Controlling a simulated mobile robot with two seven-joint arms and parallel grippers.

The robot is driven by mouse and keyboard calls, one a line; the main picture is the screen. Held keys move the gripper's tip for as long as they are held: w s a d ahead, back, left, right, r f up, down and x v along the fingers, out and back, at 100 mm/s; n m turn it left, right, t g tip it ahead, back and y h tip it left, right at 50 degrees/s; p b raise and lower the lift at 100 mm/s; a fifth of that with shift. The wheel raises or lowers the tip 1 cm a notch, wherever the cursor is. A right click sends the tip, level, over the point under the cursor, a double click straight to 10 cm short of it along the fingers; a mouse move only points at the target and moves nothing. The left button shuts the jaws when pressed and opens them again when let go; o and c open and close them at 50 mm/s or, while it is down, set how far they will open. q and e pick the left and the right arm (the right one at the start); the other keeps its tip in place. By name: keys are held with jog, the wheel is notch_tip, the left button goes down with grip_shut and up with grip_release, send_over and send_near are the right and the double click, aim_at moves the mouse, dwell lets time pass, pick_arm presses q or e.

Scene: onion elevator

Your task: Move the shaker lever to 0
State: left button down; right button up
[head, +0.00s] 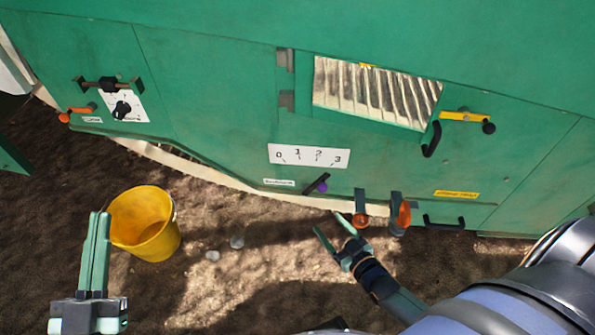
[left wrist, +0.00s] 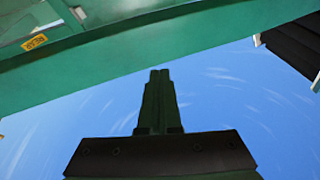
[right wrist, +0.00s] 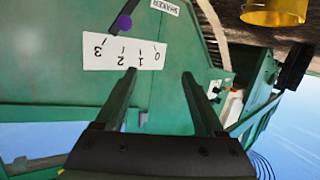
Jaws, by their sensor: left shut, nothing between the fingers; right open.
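The shaker lever (head: 316,184) is a black bar with a purple knob, on the green machine wall beneath a white 0–3 scale (head: 308,157). Its upper end leans up and right, toward the 3 side. In the right wrist view, where the scale appears upside down, the purple knob (right wrist: 124,22) is near the 3. My right gripper (head: 328,224) is open and empty, just below the lever and apart from it. Its fingers (right wrist: 158,73) also show in the right wrist view. My left gripper (head: 97,213) is shut and empty, left of the yellow bucket; its fingertips show in the left wrist view (left wrist: 159,70).
A yellow bucket (head: 150,225) stands on the soil. Two orange-ended levers (head: 361,215) (head: 399,215) hang right of the shaker lever, close to my right gripper. Black handles (head: 432,139) and a yellow bar (head: 464,117) are farther right. Other controls (head: 122,110) are at left.

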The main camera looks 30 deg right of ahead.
jog(key=t+h+b, duration=0.2)
jog(key=b, duration=0.5)
send_near(325, 191)
jog(key=s, duration=0.3)
pick_arm(q)
jog(key=s+d+r+m+t+h, duration=0.1)
jog(key=s+r+m+t+h, duration=0.1)
jog(key=s+m+h, duration=0.4)
jog(key=shift+n+g, duration=0.3)
jog(key=shift+g, duration=0.1)
jog(key=shift+w+d+f+b, duration=0.1)
jog(key=shift+d+f+b, duration=0.15)
jog(key=shift+f+b, duration=1)
jog(key=shift+w+d+f+b, duration=0.1)
jog(key=shift+d+f+b, duration=0.1)
jog(key=shift+f+b, duration=1.05)
pick_arm(e)
jog(key=w, duration=1.3)
jog(key=shift+d+f+m+t, duration=0.3)
jog(key=shift+d+f, duration=0.05)
jog(key=shift+f, duration=0.05)
jog(key=shift+c, duration=0.3)
jog(key=shift+s, duration=0.1)
grip_shut()
